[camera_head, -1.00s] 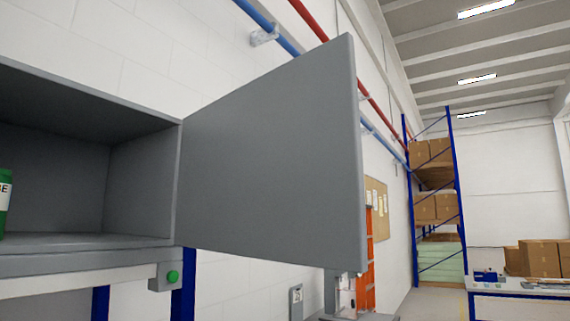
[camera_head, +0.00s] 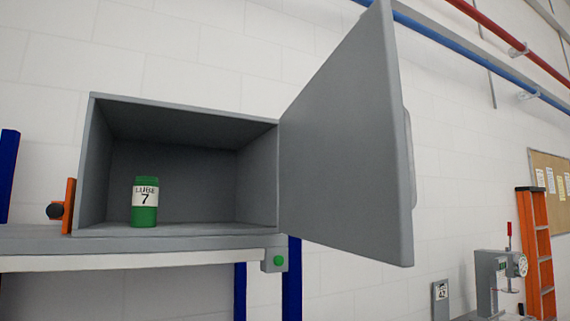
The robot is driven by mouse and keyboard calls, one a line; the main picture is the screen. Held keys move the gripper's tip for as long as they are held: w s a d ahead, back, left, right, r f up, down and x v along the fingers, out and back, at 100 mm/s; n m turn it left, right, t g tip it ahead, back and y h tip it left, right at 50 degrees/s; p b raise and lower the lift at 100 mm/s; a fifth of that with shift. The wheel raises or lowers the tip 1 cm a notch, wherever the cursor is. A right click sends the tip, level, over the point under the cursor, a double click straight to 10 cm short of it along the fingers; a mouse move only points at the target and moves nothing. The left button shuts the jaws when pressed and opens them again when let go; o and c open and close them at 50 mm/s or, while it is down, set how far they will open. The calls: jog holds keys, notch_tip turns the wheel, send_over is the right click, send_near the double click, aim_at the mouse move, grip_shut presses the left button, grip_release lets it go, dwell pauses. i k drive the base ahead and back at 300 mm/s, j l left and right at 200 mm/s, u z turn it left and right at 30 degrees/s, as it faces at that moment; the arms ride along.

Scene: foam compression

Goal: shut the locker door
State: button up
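The grey locker (camera_head: 258,180) stands on a shelf with its front open. Its grey door (camera_head: 345,140) is hinged on the locker's right side and stands wide open, swung out toward me and to the right. Part of what looks like a handle (camera_head: 409,160) shows past the door's outer edge. Inside the locker, a green container (camera_head: 145,202) labelled "LUBE 7" stands upright near the left. My gripper is not in this view.
The locker rests on a grey shelf (camera_head: 160,245) with blue posts. A small box with a green button (camera_head: 278,260) sits under its right end. An orange bracket (camera_head: 68,206) stands left of the locker. At right are a grey machine (camera_head: 490,280) and an orange ladder (camera_head: 538,250).

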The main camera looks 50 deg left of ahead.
aim_at(347, 183)
jog(key=i+l+u, duration=0.1)
jog(key=u, duration=0.35)
jog(key=i+l+u, duration=0.15)
jog(key=u, duration=0.3)
jog(key=i+l+u, duration=0.15)
jog(key=u, duration=0.35)
jog(key=l+u, duration=0.25)
jog(key=u, duration=0.2)
jog(key=i+l+u, duration=0.1)
jog(key=l+u, duration=0.2)
jog(key=u, duration=0.15)
